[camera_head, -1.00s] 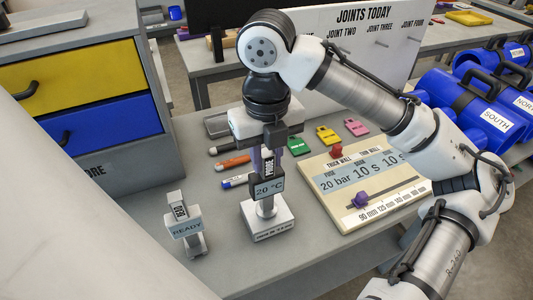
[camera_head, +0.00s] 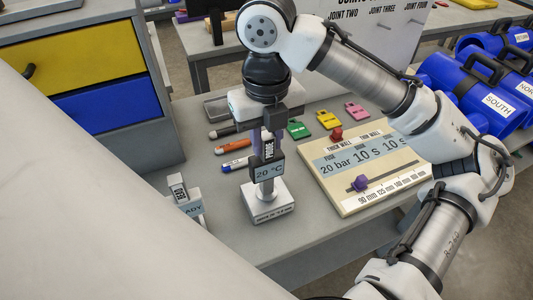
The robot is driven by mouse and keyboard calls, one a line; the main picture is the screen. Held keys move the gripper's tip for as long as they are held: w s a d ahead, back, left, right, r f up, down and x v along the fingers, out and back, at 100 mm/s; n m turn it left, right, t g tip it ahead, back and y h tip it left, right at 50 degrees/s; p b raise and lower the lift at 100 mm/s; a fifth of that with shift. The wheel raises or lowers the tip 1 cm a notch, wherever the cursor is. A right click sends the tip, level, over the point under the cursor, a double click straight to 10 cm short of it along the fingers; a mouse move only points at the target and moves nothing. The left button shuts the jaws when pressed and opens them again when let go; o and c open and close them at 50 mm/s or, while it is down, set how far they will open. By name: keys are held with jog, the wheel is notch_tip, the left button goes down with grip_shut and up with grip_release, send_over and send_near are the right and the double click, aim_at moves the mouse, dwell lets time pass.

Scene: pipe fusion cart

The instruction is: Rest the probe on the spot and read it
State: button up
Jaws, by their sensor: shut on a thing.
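The probe (camera_head: 268,171) is a dark upright tool with a small screen reading 20 °C. My gripper (camera_head: 267,135) points down and is shut on its upper part; the fingers are partly hidden behind the probe's body and dark parts of the wrist. Below the probe is a pale stand (camera_head: 268,209) with a short post and a labelled block base. The probe is over the post, and I cannot tell whether it touches it.
A panel (camera_head: 365,166) reading 20 bar and 10 s, with red and purple knobs, lies right of the stand. Markers (camera_head: 236,164) and coloured tags (camera_head: 328,119) lie behind. Blue clamps (camera_head: 486,95) are at the right, a drawer cabinet (camera_head: 105,119) at the left.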

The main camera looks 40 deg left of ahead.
dwell(0.3)
notch_tip(320, 180, up, 7)
jog(key=p, duration=0.7)
jog(key=shift+p, duration=0.35)
jog(key=shift+f, duration=0.1)
dwell(1.2)
